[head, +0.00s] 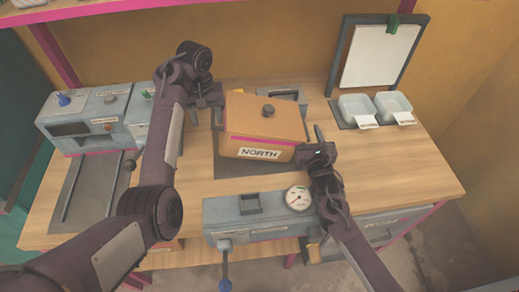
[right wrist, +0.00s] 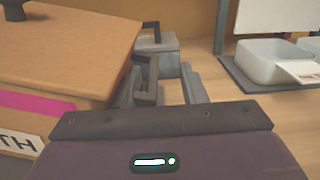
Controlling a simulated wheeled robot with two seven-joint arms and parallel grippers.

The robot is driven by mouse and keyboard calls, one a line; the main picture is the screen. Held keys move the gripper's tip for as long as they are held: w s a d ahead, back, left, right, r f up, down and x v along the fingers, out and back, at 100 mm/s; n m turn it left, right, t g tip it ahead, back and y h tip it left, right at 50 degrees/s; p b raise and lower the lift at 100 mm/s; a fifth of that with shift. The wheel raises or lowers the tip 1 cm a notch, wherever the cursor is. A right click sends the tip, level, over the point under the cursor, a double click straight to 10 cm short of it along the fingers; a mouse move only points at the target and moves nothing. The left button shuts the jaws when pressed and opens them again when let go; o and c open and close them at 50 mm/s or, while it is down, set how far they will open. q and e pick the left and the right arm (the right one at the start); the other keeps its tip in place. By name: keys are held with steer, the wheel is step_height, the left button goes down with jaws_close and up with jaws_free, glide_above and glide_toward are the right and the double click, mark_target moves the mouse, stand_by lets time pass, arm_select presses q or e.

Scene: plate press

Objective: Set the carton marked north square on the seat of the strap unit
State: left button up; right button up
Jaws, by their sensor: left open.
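The tan carton (head: 275,118) has a pink stripe, a NORTH label and a dark knob on its lid. It stands upright at the table's middle, above a dark plate (head: 228,166); its underside is hidden. A grey unit (head: 291,93) shows partly behind it, and in the right wrist view (right wrist: 168,55); I cannot tell whether this is the strap unit. My left gripper (head: 217,106) is open at the carton's left side; contact is unclear. My right gripper (head: 316,142) is close by the carton's right front corner. Its jaw opening is unclear.
A grey box with a gauge (head: 240,212) stands at the front edge. Grey machines (head: 85,120) stand at the left, beside a dark railed plate (head: 88,195). Two pale trays (head: 357,106) and a framed board (head: 380,55) are at the back right. The right tabletop (head: 400,160) is clear.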

steer(key=s, duration=0.7)
steer(key=shift+d+f, duration=0.15)
steer(key=shift+s+d+f, duration=0.15)
steer(key=shift+s+d, duration=0.05)
steer(key=shift+s, duration=0.35)
arm_select(q)
steer(key=shift+w+d+r, duration=0.15)
steer(key=shift+d+r, duration=0.1)
steer(key=shift+d, duration=0.05)
steer(key=shift+a, duration=0.1)
arm_select(e)
steer(key=shift+d+r+p, duration=0.1)
steer(key=shift+r+p, duration=0.2)
steer(key=shift+p, duration=0.1)
steer(key=shift+r+p, duration=0.55)
steer(key=shift+r, duration=0.05)
arm_select(q)
steer(key=a, duration=0.4)
steer(key=w+a+p, duration=0.1)
steer(key=shift+a+f, duration=0.25)
steer(key=shift+a, duration=0.15)
arm_select(e)
steer(key=shift+w+d+r, duration=0.1)
steer(key=shift+w+r, duration=0.05)
steer(key=shift+r, duration=0.75)
